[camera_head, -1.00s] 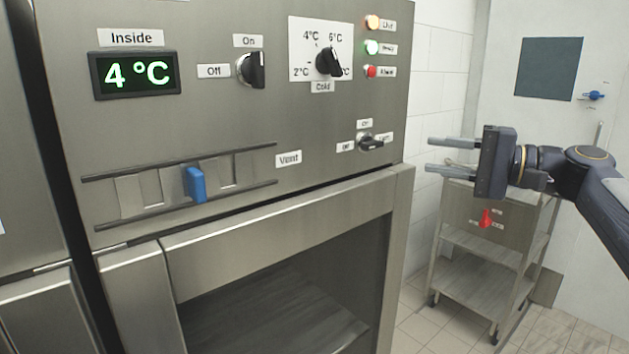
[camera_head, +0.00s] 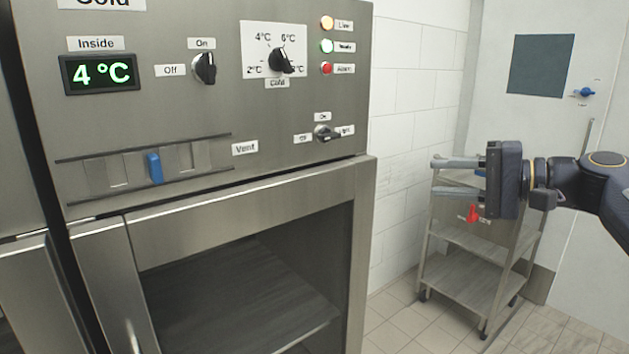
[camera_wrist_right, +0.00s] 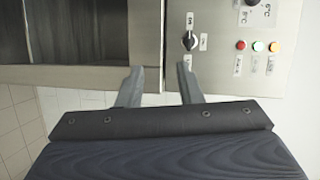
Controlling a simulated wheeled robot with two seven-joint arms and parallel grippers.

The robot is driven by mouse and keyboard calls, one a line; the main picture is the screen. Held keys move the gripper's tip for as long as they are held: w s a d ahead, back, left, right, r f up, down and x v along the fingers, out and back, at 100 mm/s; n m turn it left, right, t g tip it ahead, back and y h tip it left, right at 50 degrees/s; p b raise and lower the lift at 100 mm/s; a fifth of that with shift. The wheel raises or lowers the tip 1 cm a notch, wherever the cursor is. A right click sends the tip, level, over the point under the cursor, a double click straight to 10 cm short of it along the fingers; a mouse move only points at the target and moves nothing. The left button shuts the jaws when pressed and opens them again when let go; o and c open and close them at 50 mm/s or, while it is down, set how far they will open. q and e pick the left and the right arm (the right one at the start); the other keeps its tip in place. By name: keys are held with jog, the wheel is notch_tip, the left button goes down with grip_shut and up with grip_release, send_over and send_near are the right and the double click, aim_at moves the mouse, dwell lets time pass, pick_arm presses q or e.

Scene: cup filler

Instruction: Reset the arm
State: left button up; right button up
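My right gripper (camera_head: 459,178) is on the right side of the head view, pointing left toward the steel machine (camera_head: 300,130). Its two fingers are spread apart with nothing between them. In the right wrist view the open fingers (camera_wrist_right: 160,88) point at the machine's front, with a small black knob (camera_wrist_right: 189,40) beyond them, apart from them. The same black knob labelled On and Off (camera_head: 326,133) shows in the head view, left of the gripper. My left gripper is not in view.
A steel trolley (camera_head: 470,277) stands behind and below my right gripper, with a red knob (camera_head: 473,213). The machine carries a green display (camera_head: 101,73), a blue slider (camera_head: 155,168), dials and lights above an open bay (camera_head: 240,290). Tiled floor (camera_head: 400,322) is free between machine and trolley.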

jog(key=s+f+n+g+h, duration=0.1)
jog(key=s+f+h, duration=0.4)
jog(key=s+f, duration=0.9)
jog(key=s+a+f+n+g+h, duration=0.1)
jog(key=s+f+n+h, duration=0.2)
jog(key=s+f, duration=1.1)
notch_tip(320, 180, down, 4)
jog(key=shift+s+f+g+h, duration=0.25)
jog(key=shift+s+g+h, duration=0.15)
jog(key=shift+h, duration=0.6)
